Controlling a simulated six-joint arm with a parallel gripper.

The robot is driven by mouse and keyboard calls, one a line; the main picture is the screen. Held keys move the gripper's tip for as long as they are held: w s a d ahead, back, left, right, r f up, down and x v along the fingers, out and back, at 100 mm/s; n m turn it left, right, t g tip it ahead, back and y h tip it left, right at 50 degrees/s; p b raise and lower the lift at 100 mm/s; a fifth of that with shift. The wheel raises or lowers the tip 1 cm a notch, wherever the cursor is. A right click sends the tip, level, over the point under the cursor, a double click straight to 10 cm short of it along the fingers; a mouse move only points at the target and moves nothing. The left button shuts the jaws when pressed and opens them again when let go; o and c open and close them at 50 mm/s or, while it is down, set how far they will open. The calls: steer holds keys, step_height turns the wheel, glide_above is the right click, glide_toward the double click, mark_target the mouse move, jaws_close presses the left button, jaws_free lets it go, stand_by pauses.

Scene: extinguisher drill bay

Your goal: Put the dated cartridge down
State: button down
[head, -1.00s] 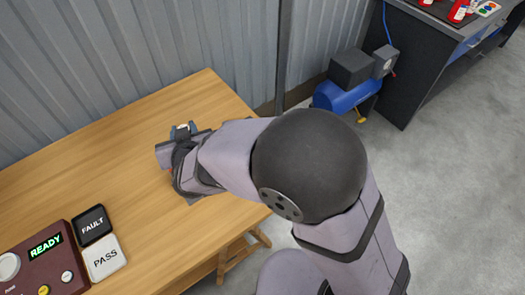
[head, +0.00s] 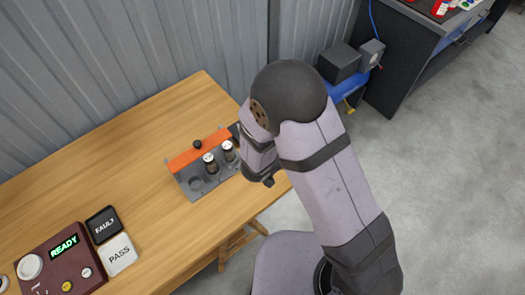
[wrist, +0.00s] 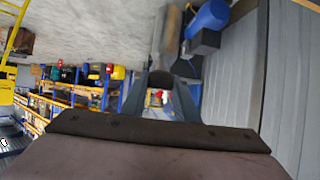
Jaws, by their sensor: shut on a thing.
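My gripper (wrist: 161,82) shows in the wrist view, shut on a dark brown thing (wrist: 160,77) between its fingertips, which I take to be the dated cartridge. No date mark can be read. In the head view the fingers and held thing are hidden behind my arm, at the right of the rack. The grey rack with an orange strip (head: 184,160) stands on the wooden table (head: 120,150). Two dark cartridges with pale tops, one left (head: 210,164) and one right (head: 229,152), stand in it. A round spot at its front left looks empty.
A maroon console (head: 50,265) reading READY is at the table's front left, beside a black FAULT pad (head: 102,224) and a white PASS pad (head: 119,254). A blue compressor (head: 340,92) stands on the floor beyond. The table left of the rack is clear.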

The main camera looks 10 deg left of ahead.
steer(key=s+d+f+m+g+h+b, duration=0.1)
steer(key=d+f+m+g+h+b, duration=0.25)
steer(key=d+b, duration=0.6)
steer(key=w+a+r+n+t+y+b, duration=0.1)
steer(key=w+a+r+n+t+y, duration=0.25)
steer(key=w, duration=0.25)
steer(key=w+a+r+n+t+y+b, duration=0.1)
steer(key=w+a+r+n+t+y, duration=0.1)
steer(key=w+r+n+y, duration=0.3)
steer(key=a+f+n+y, duration=0.3)
steer(key=a+n+y, duration=0.4)
steer(key=a, duration=0.8)
steer(key=s+a+f+n+g+y, duration=0.1)
steer(key=s+a+f+n+y, duration=0.1)
steer(key=f, duration=0.7)
steer(key=shift+s+a+n+y, duration=0.4)
steer(key=shift+s+a, duration=0.35)
steer(key=shift+a, duration=0.3)
steer(key=shift+f, duration=0.1)
